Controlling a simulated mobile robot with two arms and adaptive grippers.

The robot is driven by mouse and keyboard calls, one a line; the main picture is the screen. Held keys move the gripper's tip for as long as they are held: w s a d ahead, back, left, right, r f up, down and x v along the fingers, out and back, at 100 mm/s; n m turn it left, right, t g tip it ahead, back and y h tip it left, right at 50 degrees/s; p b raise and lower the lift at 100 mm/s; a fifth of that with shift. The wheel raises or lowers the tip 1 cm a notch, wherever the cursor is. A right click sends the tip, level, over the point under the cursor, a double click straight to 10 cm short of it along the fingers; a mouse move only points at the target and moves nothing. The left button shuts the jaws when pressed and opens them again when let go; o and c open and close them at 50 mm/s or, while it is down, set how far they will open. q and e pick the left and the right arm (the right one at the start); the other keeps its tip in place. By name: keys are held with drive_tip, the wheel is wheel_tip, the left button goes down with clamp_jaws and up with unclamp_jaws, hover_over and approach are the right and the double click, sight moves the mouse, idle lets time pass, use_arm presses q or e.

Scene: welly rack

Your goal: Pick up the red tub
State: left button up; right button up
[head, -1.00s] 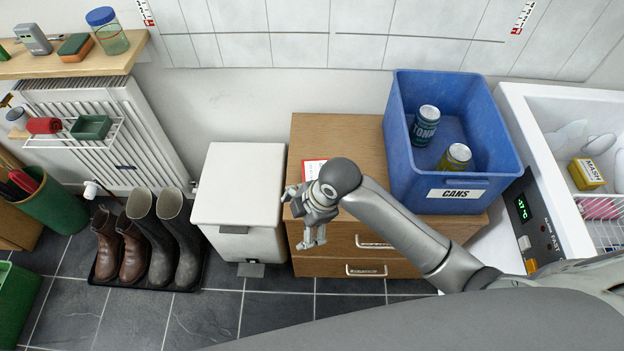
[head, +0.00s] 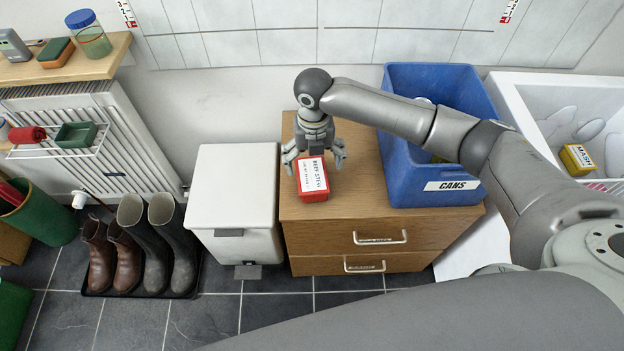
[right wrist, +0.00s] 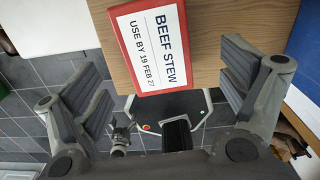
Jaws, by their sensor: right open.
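The red tub (head: 313,194) has a white label reading BEEF STEW and stands on top of the wooden drawer unit (head: 365,190), near its front left. My right gripper (head: 315,165) is open just above and behind the tub, with its fingers spread to either side. In the right wrist view, the tub's labelled lid (right wrist: 153,45) lies between and ahead of the two open fingers, and neither finger visibly touches it.
A blue CANS bin (head: 430,193) stands right of the tub on the drawer unit, partly behind my right arm. A white pedal bin (head: 238,185) is to the left. An open freezer (head: 525,110) with a yellow MASH box (head: 577,160) is at the right.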

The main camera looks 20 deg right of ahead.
sight(312, 174)
drive_tip(key=f, duration=0.7)
drive_tip(key=shift+a+f, duration=0.1)
drive_tip(key=shift+a, duration=0.1)
drive_tip(key=c, duration=1.4)
